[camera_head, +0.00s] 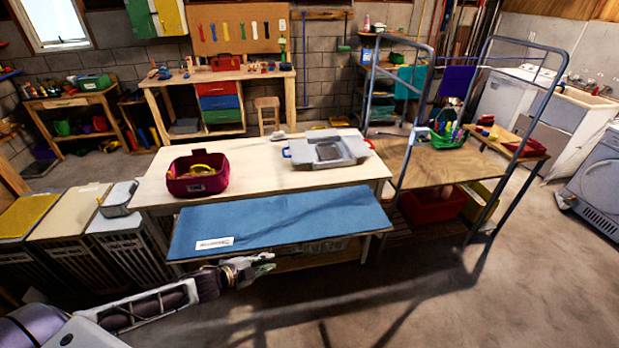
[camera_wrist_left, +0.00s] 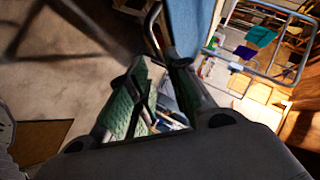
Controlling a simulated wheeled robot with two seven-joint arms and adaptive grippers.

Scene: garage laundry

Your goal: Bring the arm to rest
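My left arm comes in from the lower left in the head view. Its gripper (camera_head: 262,264) is in front of the blue-topped board (camera_head: 290,218), near its front edge, apart from any item. In the left wrist view the two fingers of the left gripper (camera_wrist_left: 157,62) stand apart with a gap between them, and no object is held. My right arm and gripper do not show in either view.
The pale worktable (camera_head: 260,155) carries a magenta bin (camera_head: 197,180) and a grey tray-like unit (camera_head: 325,155). A metal-framed cart (camera_head: 420,165) stands to the right with a green caddy (camera_head: 447,140). Slatted bins (camera_head: 75,225) stand left. The floor (camera_head: 470,300) at lower right is clear.

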